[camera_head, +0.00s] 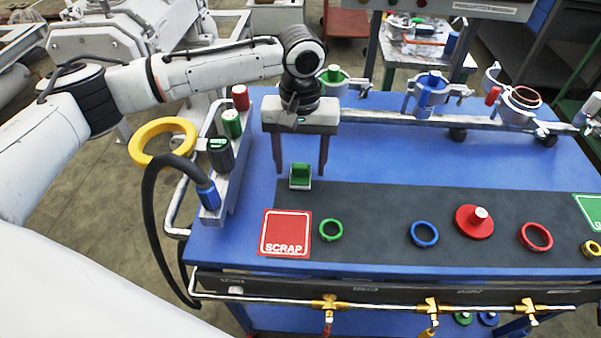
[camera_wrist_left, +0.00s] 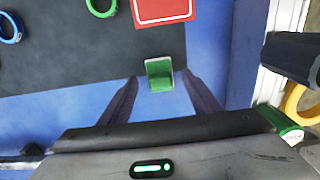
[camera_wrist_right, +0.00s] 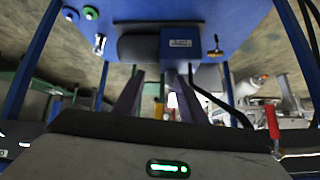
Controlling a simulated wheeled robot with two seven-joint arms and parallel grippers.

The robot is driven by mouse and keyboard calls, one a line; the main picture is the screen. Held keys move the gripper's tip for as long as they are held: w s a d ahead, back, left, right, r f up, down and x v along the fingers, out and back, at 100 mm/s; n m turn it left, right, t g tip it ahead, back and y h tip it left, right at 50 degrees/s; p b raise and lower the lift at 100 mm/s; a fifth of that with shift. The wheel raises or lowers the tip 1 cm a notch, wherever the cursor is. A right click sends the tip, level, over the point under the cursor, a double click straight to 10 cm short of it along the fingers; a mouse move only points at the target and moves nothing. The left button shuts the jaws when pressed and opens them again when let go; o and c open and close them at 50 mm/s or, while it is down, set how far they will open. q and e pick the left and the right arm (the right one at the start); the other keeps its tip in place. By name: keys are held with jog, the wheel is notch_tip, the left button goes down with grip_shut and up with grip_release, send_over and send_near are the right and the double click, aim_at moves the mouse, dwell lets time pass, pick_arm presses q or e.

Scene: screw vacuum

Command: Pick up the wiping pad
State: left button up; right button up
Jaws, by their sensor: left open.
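The wiping pad appears to be the small green block with a pale edge (camera_head: 300,176), standing on the blue table at the edge of the dark mat. It also shows in the left wrist view (camera_wrist_left: 159,73). My left gripper (camera_head: 301,171) points down over it with open fingers. One finger is on each side of the pad, with gaps between, and nothing is held. My right gripper (camera_wrist_right: 158,75) shows only in its own wrist view. Its fingers are apart and I see nothing held between them.
A red SCRAP plate (camera_head: 286,233) lies in front of the pad. A green ring (camera_head: 331,230), a blue ring (camera_head: 424,234) and a red disc (camera_head: 474,221) lie on the dark mat (camera_head: 375,215). A rack with upright tools (camera_head: 222,190) stands left of the gripper.

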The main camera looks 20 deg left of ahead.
aim_at(301, 165)
pick_arm(q)
jog(key=shift+f, duration=0.9)
jog(key=shift+c, duration=0.4)
jog(key=c, duration=1)
jog(key=shift+c, duration=0.2)
jog(key=shift+r, duration=0.1)
notch_tip(301, 165, up, 10)
jog(key=shift+f, duration=0.1)
